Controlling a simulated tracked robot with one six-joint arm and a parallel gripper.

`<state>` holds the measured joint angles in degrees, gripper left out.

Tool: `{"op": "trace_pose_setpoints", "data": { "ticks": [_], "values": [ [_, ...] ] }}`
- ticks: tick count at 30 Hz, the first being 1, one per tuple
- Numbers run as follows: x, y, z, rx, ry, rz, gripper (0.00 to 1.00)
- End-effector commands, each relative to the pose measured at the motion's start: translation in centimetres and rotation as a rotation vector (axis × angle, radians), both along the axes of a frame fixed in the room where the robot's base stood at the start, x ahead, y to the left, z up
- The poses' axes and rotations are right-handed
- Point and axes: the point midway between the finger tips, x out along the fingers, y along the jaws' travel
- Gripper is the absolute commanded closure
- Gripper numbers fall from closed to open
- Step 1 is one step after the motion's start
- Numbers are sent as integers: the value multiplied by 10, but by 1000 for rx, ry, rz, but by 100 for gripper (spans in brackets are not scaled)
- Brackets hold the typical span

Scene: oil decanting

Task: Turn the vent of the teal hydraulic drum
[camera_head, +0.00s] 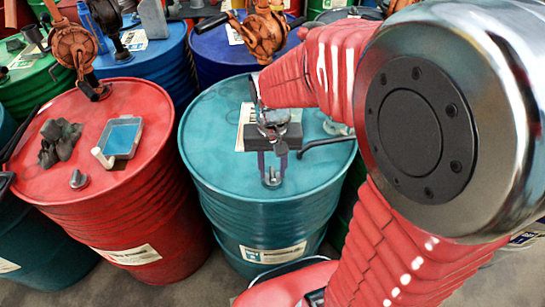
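The teal drum (225,170) stands upright in the middle of the view, with a label on its side and a sheet on its lid. Its small metal vent (271,180) is near the front edge of the lid. My gripper (272,168) points down over it from my red-sleeved arm. Its two fingers are parted, one on each side of the vent, with a visible gap between them. I cannot tell whether either finger touches the vent. My gripper's dark body hides part of the lid and sheet behind it.
A red drum (150,220) stands close on the left, holding a dark rag (58,142) and a teal tray (122,137). Blue and green drums with orange hand pumps (75,45) stand behind. A dark lever (325,143) reaches over the teal lid at right.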

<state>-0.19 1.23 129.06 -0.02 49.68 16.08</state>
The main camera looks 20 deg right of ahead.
Motion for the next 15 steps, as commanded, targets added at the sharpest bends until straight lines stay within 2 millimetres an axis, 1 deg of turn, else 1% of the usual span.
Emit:
{"op": "trace_pose_setpoints", "data": {
  "ticks": [5, 8, 15],
  "values": [
    [1, 0, 15, 0, -4, 0, 69],
    [1, 0, 29, 0, -5, 0, 69],
    [1, 0, 70, 0, -4, 0, 69]
  ]
}}
